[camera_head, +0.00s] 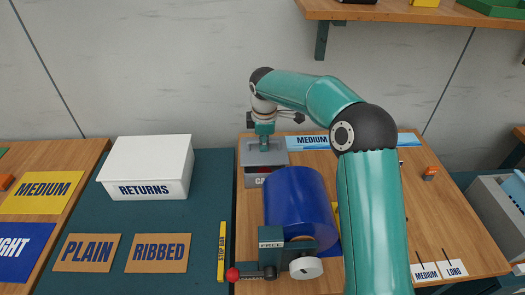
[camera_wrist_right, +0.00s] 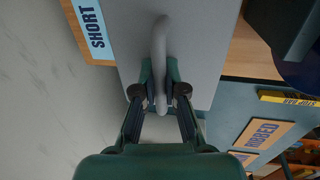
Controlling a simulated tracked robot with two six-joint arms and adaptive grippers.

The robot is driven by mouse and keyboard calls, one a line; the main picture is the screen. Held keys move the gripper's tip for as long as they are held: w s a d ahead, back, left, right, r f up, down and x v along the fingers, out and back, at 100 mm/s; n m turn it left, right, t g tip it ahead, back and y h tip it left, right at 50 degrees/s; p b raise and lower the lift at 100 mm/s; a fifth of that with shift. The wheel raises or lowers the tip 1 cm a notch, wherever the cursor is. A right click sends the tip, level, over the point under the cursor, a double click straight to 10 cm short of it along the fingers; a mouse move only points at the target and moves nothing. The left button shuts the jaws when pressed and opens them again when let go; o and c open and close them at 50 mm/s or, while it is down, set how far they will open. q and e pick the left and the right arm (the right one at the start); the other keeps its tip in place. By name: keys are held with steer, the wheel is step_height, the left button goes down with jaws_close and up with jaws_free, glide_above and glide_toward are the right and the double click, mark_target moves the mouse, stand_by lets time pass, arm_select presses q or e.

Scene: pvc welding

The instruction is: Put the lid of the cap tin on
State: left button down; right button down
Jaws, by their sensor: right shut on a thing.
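The cap tin (camera_head: 254,181) is a grey box at the back left of the wooden bench top, its label partly hidden by the blue roll. Its grey lid (camera_head: 279,158) is over it; a dark reddish strip shows beneath the lid's front edge, and I cannot tell whether the lid is fully seated. My right gripper (camera_head: 264,146) points down at the lid's middle. In the right wrist view, my right gripper (camera_wrist_right: 159,90) is shut on the lid's grey arched handle (camera_wrist_right: 160,42), above the flat lid (camera_wrist_right: 200,50). My left gripper is in neither view.
A large blue cylinder (camera_head: 298,205) stands just in front of the tin, behind a clamp marked FREE (camera_head: 285,245). A white RETURNS box (camera_head: 150,165) is to the left. A shelf (camera_head: 400,12) hangs above at the back.

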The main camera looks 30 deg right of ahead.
mark_target(264, 155)
steer(key=shift+f, duration=1.6)
steer(key=shift+f, duration=0.25)
steer(key=c, duration=1.2)
jaws_free()
steer(key=shift+c, duration=0.2)
steer(key=shift+r, duration=0.2)
step_height(264, 155, up, 12)
steer(key=s+a, duration=0.1)
steer(key=s, duration=0.1)
steer(key=shift+a, duration=0.1)
